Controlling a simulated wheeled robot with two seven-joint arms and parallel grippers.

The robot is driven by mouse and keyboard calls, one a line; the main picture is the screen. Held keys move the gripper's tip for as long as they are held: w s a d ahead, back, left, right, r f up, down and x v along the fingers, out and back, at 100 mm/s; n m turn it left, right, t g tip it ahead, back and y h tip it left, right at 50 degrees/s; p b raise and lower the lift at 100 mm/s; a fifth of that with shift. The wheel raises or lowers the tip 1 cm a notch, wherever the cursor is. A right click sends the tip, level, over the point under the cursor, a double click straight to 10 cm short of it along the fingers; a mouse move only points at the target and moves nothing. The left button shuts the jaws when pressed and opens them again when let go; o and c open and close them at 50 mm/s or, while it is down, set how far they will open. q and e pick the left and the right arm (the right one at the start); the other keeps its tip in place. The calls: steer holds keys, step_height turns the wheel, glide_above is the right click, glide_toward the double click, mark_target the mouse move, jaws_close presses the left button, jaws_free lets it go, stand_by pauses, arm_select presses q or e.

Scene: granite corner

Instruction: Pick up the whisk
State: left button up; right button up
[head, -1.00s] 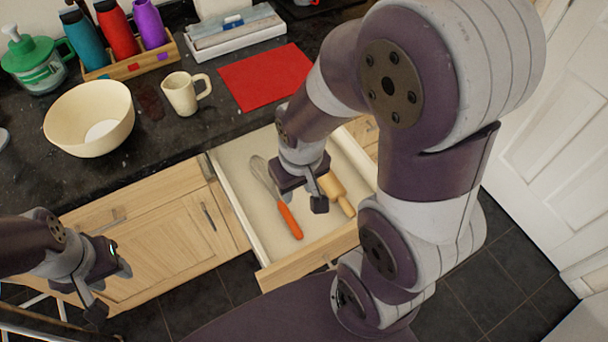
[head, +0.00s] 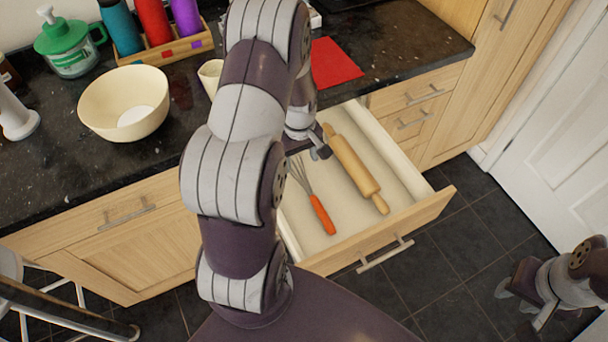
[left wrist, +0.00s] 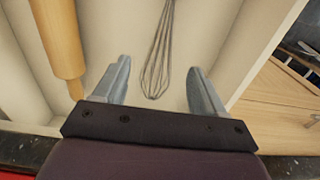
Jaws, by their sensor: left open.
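The whisk lies in the open drawer in the head view, its orange handle (head: 322,215) towards the drawer front and its wire head towards the back. In the left wrist view the wire loops (left wrist: 160,65) show between the fingers of my left gripper (left wrist: 158,78), which is open and empty. In the head view my left gripper (head: 320,152) is over the back of the drawer, near the wire end. The left arm hides part of the drawer. My right gripper (head: 522,300) is at the lower right, away from the drawer, with its fingers seemingly apart.
A rolling pin (head: 355,168) lies right of the whisk in the drawer (head: 400,220); it also shows in the left wrist view (left wrist: 60,45). On the counter (head: 180,130) stand a cream bowl (head: 122,100), a partly hidden mug (head: 210,75) and a red mat (head: 334,63).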

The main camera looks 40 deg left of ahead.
mark_target(301, 172)
arm_select(q)
step_height(301, 172, down, 6)
steer(key=shift+s+d, duration=0.1)
steer(key=shift+d, duration=0.05)
steer(key=c, duration=1.2)
steer(key=shift+o, duration=0.2)
steer(key=shift+r, duration=0.1)
